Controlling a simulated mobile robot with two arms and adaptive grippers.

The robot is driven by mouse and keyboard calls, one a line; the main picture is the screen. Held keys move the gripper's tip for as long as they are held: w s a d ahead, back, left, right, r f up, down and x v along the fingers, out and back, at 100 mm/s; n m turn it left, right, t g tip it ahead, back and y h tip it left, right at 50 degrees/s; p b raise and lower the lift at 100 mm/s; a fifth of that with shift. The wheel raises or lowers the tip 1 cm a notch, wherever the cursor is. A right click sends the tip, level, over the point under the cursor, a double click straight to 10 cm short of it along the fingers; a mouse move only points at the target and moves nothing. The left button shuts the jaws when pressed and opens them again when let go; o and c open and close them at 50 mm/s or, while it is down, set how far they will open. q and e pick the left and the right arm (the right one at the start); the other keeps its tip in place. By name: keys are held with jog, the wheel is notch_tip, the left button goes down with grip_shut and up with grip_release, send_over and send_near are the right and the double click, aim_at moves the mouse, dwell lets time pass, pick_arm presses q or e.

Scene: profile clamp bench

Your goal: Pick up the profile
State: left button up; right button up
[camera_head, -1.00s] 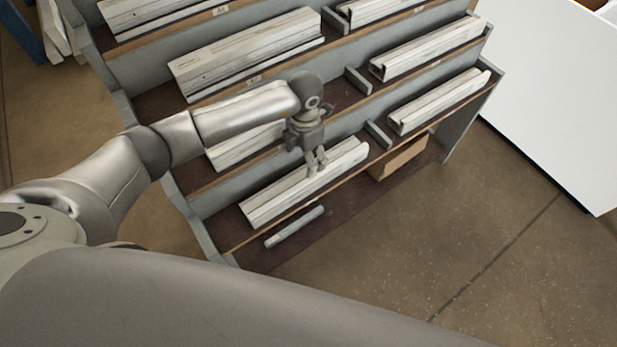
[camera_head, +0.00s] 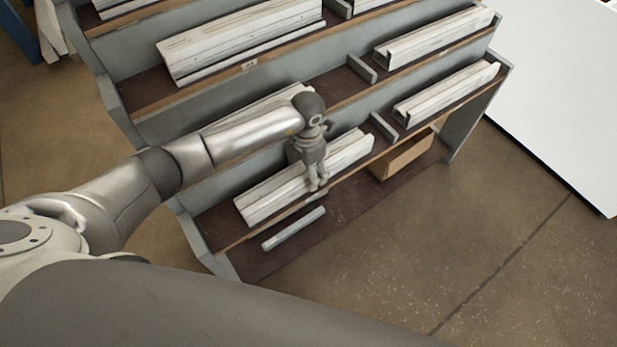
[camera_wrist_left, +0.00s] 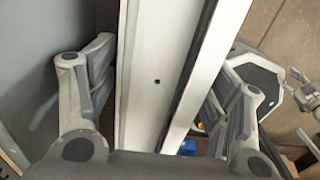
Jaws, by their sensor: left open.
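A long white profile (camera_head: 268,196) lies on the lower left tier of the grey stepped rack. My left gripper (camera_head: 318,188) is at this profile, pointing down near its middle and front edge, and covers part of it. In the left wrist view the left gripper (camera_wrist_left: 165,95) is open, with one finger on each side of a white profile (camera_wrist_left: 150,75) that runs between them. A small dark hole shows in its face. I cannot tell whether the fingers touch it.
The rack (camera_head: 478,120) carries several other white profiles on its tiers, with short grey dividers (camera_head: 383,127) between them. A grey bar (camera_head: 293,228) and an open cardboard box (camera_head: 402,158) sit low at the front.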

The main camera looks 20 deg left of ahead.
pick_arm(q)
jog(key=shift+c, duration=0.2)
jog(key=c, duration=1)
jog(key=shift+c, duration=0.5)
